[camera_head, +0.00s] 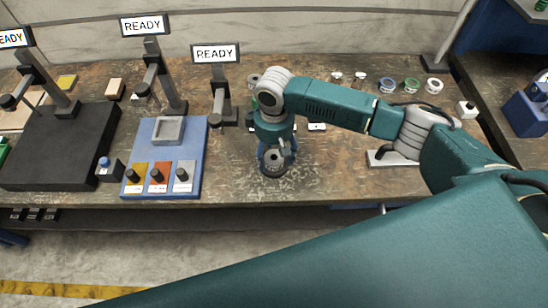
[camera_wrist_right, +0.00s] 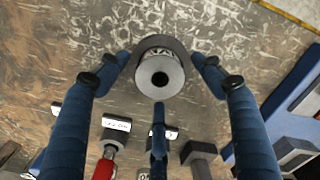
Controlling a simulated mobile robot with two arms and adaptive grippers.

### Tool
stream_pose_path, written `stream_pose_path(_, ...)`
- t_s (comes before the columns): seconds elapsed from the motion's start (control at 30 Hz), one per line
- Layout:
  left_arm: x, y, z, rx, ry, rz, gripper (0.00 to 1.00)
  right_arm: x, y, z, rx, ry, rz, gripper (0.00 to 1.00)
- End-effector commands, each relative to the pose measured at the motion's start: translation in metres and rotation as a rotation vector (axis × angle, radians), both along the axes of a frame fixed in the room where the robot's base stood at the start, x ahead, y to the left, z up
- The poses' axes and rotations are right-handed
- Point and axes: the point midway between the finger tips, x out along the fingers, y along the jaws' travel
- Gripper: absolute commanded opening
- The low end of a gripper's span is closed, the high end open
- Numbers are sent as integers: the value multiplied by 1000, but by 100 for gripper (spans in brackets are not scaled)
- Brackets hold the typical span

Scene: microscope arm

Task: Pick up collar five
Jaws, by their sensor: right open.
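A dark grey collar (camera_head: 273,169) with a lighter grey top and a round centre hole is on the worn table, below my right gripper (camera_head: 275,155). In the right wrist view the collar (camera_wrist_right: 160,76) sits between the fingers of my right gripper (camera_wrist_right: 160,68). That gripper is open, with blue fingers spread on both sides and one below the collar, and a gap shows at the sides. A label on the collar is partly visible, but I cannot read its number. My left gripper is not in view.
A blue board (camera_head: 205,134) with a grey tray (camera_head: 168,130) and several knobs lies left of the collar. A black stand (camera_head: 60,150) is farther left. Small cups, including a green one (camera_head: 411,85), stand at the back right. Several labelled items stand close behind the collar.

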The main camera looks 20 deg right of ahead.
Motion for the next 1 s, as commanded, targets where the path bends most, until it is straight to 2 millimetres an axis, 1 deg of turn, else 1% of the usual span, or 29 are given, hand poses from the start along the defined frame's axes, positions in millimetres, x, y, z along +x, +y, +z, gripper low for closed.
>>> stream_pose_path(0.1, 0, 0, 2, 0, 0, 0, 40, -1, 0, -8, -1, 0, 1, 67)
stream_pose_path(0.3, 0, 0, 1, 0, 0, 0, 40, 0, 0, -8, -1, 0, 2, 67)
stream_pose_path(0.37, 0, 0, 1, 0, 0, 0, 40, 0, 0, -8, -1, 0, 1, 57)
stream_pose_path(0.4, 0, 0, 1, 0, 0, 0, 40, 0, 0, -8, -1, 0, 1, 49)
stream_pose_path(0.57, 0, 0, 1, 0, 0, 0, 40, 0, 0, -8, -1, 0, 1, 17)
stream_pose_path(0.6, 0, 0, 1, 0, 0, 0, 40, 0, 0, -8, -1, 0, 1, 9)
stream_pose_path(0.63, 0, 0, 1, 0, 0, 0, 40, 0, 0, -8, -1, 0, 1, 3)
stream_pose_path(0.67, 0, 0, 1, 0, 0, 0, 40, 0, 0, -8, -1, 0, 1, 0)
stream_pose_path(1.0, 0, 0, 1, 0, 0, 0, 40, 1, 0, -4, 1, -4, 1, 0)
